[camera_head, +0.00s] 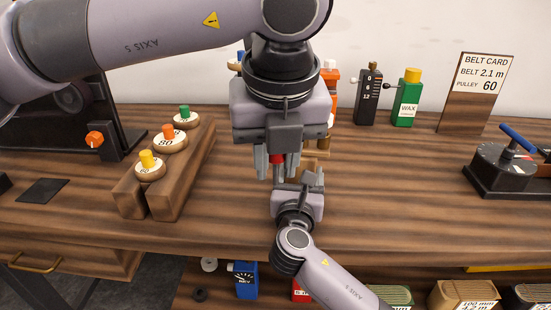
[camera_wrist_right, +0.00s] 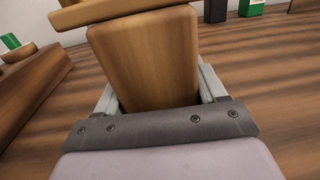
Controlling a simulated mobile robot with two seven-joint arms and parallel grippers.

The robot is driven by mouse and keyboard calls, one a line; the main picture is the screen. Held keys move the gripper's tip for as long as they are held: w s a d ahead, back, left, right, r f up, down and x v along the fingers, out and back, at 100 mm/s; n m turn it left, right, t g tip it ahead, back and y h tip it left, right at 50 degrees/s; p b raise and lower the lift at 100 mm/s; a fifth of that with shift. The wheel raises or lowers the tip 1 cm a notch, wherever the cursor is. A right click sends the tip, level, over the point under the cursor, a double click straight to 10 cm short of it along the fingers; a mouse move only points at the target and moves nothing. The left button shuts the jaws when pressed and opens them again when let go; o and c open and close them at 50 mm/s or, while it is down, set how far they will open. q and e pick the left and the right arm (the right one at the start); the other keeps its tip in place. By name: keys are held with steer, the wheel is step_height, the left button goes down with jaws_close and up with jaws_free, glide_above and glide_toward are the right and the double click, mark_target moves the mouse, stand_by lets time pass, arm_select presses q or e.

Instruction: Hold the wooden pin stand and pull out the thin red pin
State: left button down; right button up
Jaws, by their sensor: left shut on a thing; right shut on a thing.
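The wooden pin stand (camera_wrist_right: 150,60) fills the middle of the right wrist view, and a little of it shows in the head view (camera_head: 318,146) behind my grippers. My right gripper (camera_head: 299,180) is shut on the stand, with a finger on each side of it in the wrist view (camera_wrist_right: 157,92). My left gripper (camera_head: 277,168) points down just above the right one. It is shut on the thin red pin (camera_head: 277,158), of which only a small red part shows between the fingers. I cannot tell whether the pin's lower end is in the stand.
A wooden rack (camera_head: 180,180) with pulleys and coloured knobs stands on the left. A black device (camera_head: 368,95), a green wax bottle (camera_head: 407,100) and the belt card (camera_head: 483,80) stand at the back. A black device with a blue handle (camera_head: 510,165) is on the right.

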arm_select(q)
steer(key=shift+r, duration=2.1)
arm_select(e)
steer(key=shift+f, duration=0.1)
steer(key=o, duration=1.6)
